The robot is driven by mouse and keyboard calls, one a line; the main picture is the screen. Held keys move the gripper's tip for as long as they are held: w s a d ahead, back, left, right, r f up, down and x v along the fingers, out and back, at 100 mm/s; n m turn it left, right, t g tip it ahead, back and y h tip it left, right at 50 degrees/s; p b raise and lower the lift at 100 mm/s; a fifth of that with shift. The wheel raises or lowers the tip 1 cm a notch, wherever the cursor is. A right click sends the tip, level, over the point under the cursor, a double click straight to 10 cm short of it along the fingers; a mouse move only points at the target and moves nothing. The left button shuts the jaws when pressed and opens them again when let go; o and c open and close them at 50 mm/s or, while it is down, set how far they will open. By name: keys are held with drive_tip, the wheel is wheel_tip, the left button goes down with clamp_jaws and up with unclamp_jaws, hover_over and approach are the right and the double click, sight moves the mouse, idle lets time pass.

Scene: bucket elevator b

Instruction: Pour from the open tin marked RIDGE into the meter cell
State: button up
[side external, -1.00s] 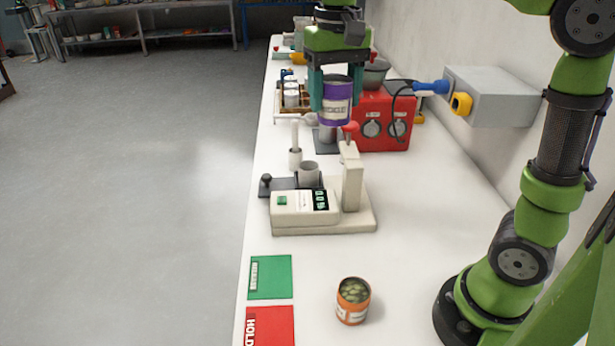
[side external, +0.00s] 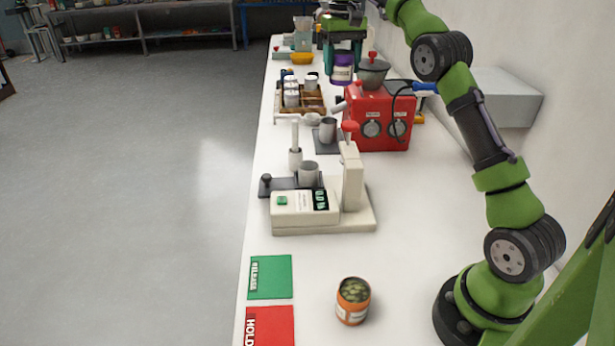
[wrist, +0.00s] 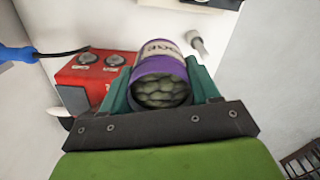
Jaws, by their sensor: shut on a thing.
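My gripper (side external: 342,50) is shut on a purple tin (side external: 341,74) with a pale label, near the far end of the bench and behind the red box. In the wrist view the tin (wrist: 160,78) sits between the teal fingers, its open mouth showing rounded grey-green pieces. Its lettering is only partly visible, and I cannot read it as RIDGE. An open orange tin (side external: 352,308) with green pieces stands upright at the front; its label is unreadable here. The cream meter (side external: 290,207) carries a grey cup-shaped cell (side external: 308,172), well in front of my gripper.
A red box (side external: 380,125) with two dials and a grey pot (side external: 372,74) on top stands nearby. A wooden rack (side external: 310,100) of pale containers and a metal cup (side external: 327,130) are left of it. Green (side external: 270,277) and red (side external: 270,325) cards lie at the front left.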

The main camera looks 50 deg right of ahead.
drive_tip(key=shift+f, duration=1.4)
wheel_tip(320, 180, down, 16)
drive_tip(key=shift+f, duration=0.15)
drive_tip(key=shift+a+r+h, duration=0.3)
drive_tip(key=shift+a+h, duration=0.35)
drive_tip(key=shift+h, duration=0.35)
drive_tip(key=shift+a, duration=0.15)
drive_tip(key=shift+a+f+h, duration=0.4)
drive_tip(key=shift+a+h, duration=0.2)
drive_tip(key=shift+h, duration=0.4)
